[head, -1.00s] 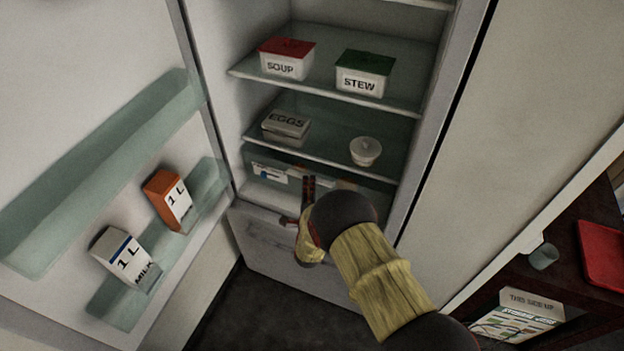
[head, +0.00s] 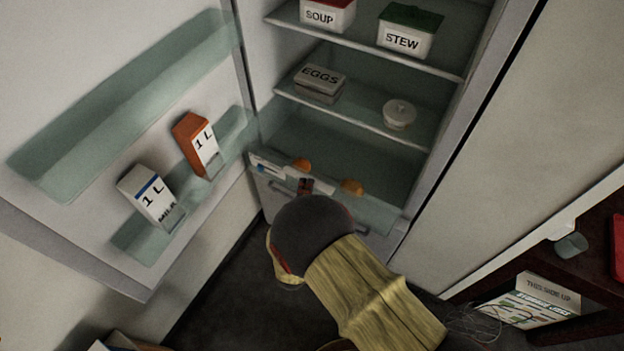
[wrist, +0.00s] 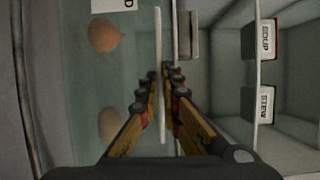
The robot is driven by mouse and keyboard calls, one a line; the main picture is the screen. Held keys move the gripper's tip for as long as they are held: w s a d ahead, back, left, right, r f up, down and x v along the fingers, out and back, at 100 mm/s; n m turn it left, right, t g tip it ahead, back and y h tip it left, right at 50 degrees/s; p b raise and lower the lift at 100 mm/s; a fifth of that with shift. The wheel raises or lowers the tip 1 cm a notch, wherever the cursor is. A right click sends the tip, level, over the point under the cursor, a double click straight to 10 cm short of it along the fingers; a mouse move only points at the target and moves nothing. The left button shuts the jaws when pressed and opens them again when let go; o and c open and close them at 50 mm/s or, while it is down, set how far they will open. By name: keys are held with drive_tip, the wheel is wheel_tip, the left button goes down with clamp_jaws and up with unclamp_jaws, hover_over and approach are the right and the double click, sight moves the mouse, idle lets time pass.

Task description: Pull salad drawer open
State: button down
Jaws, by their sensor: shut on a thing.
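The salad drawer (head: 268,170), a translucent bin with a white label on its front, is at the bottom of the open fridge, below the shelves. My gripper (head: 305,187) is at the middle of the drawer's front. In the wrist view my gripper (wrist: 163,75) has its fingers either side of a thin pale strip (wrist: 158,110), apparently the drawer's front edge, and is shut on it.
The fridge door (head: 120,235) stands open at the left with cartons in its rack. The eggs box (head: 318,83) and a white tub (head: 399,115) are on the shelf above. Dark floor lies in front.

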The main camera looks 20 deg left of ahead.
drive_tip(key=shift+s+f, duration=0.15)
drive_tip(key=shift+s, duration=0.25)
drive_tip(key=c, duration=2)
unclamp_jaws()
drive_tip(key=v, duration=1.2)
